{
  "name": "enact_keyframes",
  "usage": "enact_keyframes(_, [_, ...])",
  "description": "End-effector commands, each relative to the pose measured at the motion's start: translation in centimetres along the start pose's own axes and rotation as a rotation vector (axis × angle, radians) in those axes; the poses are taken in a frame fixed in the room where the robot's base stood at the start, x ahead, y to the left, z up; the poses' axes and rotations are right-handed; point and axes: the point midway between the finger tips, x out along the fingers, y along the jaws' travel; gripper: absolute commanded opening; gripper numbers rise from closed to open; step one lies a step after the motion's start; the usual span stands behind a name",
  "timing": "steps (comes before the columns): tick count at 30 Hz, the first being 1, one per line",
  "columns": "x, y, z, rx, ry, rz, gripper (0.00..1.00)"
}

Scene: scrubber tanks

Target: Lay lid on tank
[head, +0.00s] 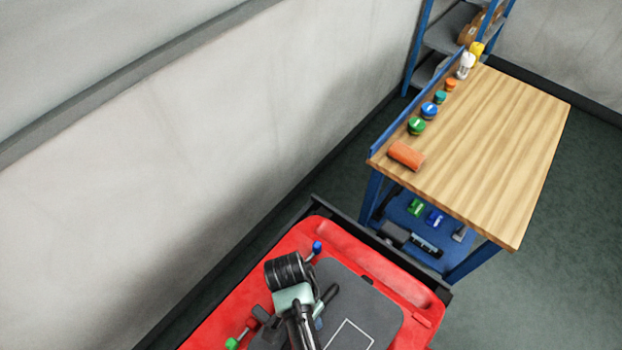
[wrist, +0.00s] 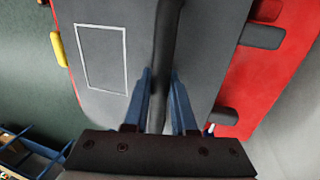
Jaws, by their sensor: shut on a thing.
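The lid is a flat dark grey panel (head: 385,308) with a white rectangular outline, over the red tank body (head: 425,312) in the head view. In the wrist view the lid (wrist: 100,95) fills the middle, with a black bar handle (wrist: 167,40) running across it. My gripper (wrist: 160,95) is shut on this handle, one blue finger on each side. In the head view my arm hides the left part of the lid and the fingertips. Red body (wrist: 285,75) shows past the lid's right side in the wrist view. I cannot tell whether the lid touches the tank.
A blue-legged workbench (head: 500,140) stands at the upper right, with an orange cylinder (head: 406,155), several small containers and a lower shelf. A pale wall (head: 200,150) runs along the left. Blue (head: 317,247) and green (head: 232,343) knobs stick up near my arm. Green floor is open at right.

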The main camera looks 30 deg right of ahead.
Motion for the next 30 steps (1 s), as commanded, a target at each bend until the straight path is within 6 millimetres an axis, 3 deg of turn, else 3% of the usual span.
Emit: enact_keyframes(30, [1.4,-0.3,0.0,0.000,0.002,-0.001,0.00])
